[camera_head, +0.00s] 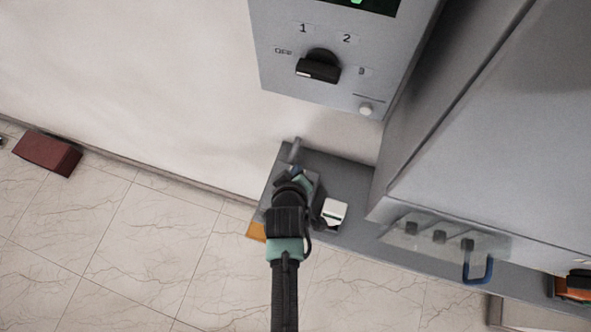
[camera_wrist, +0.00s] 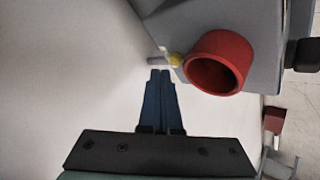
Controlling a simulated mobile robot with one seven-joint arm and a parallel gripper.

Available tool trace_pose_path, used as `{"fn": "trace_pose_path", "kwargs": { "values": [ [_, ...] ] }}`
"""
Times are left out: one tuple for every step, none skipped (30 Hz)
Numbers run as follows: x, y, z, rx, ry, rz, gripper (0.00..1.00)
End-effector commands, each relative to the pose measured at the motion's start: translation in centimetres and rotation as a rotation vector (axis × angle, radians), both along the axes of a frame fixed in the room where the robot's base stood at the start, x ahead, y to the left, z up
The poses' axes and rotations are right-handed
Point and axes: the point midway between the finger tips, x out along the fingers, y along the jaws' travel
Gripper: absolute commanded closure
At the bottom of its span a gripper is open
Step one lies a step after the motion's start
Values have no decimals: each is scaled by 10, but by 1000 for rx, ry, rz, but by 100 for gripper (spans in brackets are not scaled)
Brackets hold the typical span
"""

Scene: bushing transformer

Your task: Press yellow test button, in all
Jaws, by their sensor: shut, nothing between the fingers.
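The yellow button (camera_wrist: 175,59) shows in the wrist view as a small round knob at the edge of a grey housing (camera_wrist: 262,25), left of a large red ring (camera_wrist: 220,62). My gripper (camera_wrist: 160,72) has its two blue fingers together and empty. Their tips appear just below and left of the button; I cannot tell whether they touch it. In the head view my wrist (camera_head: 290,205) is over a small grey box at the wall, and it hides the fingertips and the button.
A grey control box (camera_head: 335,85) with a black rotary knob (camera_head: 318,66) hangs above my wrist. A large grey cabinet (camera_head: 500,140) stands to the right, with a blue padlock shackle (camera_head: 478,271) below. A dark red block (camera_head: 47,152) lies far left; the tiled floor between is clear.

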Motion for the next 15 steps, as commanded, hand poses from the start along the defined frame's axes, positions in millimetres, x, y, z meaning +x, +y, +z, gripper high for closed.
{"fn": "trace_pose_path", "kwargs": {
  "values": [
    [0,0,-1,0,0,0,100],
    [0,0,-1,0,0,0,100],
    [0,0,-1,0,0,0,100],
    [0,0,-1,0,0,0,100],
    [0,0,-1,0,0,0,100],
    [0,0,0,-1,-1,-1,100],
    [0,0,1,-1,-1,-1,100],
    [0,0,2,-1,-1,-1,100],
    [0,0,5,-1,-1,-1,100],
    [0,0,7,-1,-1,-1,100],
    [0,0,10,0,-1,0,100],
    [0,0,14,0,-1,0,100],
    [0,0,17,0,-1,0,100],
    [0,0,21,0,-1,0,100],
    [0,0,25,0,-1,0,100]
  ]
}}
